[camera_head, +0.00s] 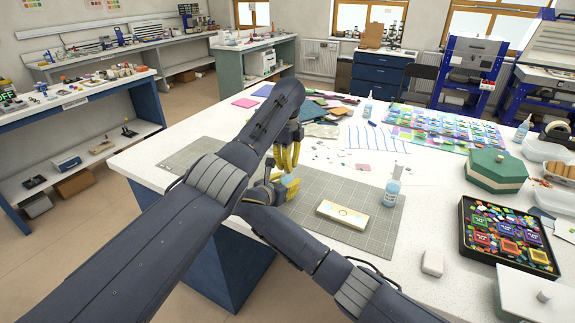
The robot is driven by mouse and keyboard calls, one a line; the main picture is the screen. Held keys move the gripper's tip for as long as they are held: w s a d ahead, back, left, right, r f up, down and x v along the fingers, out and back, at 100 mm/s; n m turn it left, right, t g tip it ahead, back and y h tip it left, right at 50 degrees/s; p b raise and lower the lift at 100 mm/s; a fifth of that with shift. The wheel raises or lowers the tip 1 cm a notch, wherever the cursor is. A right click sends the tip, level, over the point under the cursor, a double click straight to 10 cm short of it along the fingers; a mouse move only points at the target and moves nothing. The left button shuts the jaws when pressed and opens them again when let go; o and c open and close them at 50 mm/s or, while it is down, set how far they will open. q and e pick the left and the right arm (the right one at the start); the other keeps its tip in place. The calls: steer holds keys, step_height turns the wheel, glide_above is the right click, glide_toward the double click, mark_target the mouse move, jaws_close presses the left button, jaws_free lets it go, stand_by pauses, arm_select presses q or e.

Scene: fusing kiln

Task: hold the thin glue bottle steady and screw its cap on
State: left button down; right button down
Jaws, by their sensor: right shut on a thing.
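The thin glue bottle (292,184) shows only as a small pale blue patch low between yellow fingers, just above the grey cutting mat (376,223). My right gripper (284,184) reaches in low from the right and is shut on it. My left gripper (289,155) points down directly above, its yellow fingers close over the bottle's top. The cap is hidden or too small to make out, and I cannot tell whether the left fingers are closed on it.
A blue bottle with a pale top (392,188) stands upright on the mat's right side. A cream box (342,214) lies on the mat. Farther right are a green lidded box (496,168), a black tray of glass pieces (468,245) and a white block (432,263).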

arm_select(q)
steer(key=m, duration=0.7)
steer(key=c, duration=1.5)
jaws_free()
step_height(320, 180, up, 12)
arm_select(e)
steer(key=c, duration=0.8)
jaws_free()
